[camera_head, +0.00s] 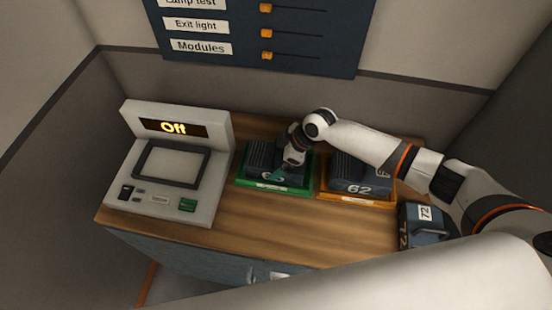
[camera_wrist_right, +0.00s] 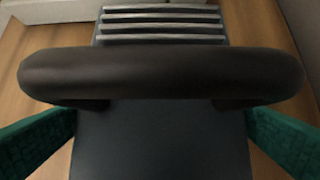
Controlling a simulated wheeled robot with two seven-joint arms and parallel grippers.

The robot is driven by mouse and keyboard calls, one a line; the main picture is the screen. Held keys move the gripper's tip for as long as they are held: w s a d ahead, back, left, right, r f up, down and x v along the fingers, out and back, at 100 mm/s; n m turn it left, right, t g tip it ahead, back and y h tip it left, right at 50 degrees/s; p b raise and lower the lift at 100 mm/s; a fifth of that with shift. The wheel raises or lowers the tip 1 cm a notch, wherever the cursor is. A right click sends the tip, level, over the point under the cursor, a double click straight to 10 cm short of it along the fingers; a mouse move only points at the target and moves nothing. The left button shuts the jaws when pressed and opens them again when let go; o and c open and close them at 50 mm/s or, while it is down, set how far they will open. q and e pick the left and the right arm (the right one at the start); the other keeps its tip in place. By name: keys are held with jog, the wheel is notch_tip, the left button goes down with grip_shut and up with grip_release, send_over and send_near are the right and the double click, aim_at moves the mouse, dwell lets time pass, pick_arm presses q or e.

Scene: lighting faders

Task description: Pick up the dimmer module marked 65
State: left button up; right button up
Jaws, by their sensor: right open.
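A dark blue-grey dimmer module (camera_head: 260,156) sits in the green tray (camera_head: 243,183); its front number starts with a 6 and the second digit is partly covered by my gripper. My right gripper (camera_head: 281,173) is over this module with its fingers low at its front right. In the right wrist view the module's dark handle (camera_wrist_right: 160,76) runs across the picture, above the ribbed top. The teal fingers are spread open at the left and right edges, with nothing gripped. My left gripper does not show.
A module marked 62 (camera_head: 352,178) sits in an orange tray (camera_head: 338,196) to the right. A module marked 72 (camera_head: 424,228) stands at the counter's right end. A console (camera_head: 169,165) reading "Off" stands left. A slider panel (camera_head: 225,45) is on the wall. The front wooden counter (camera_head: 265,228) is clear.

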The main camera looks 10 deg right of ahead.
jog(key=shift+a+f, duration=0.1)
jog(key=shift+f, duration=0.1)
jog(key=c, duration=1.1)
jog(key=shift+w+r, duration=0.15)
jog(key=shift+w, duration=0.05)
jog(key=c, duration=0.3)
jog(key=shift+r, duration=0.1)
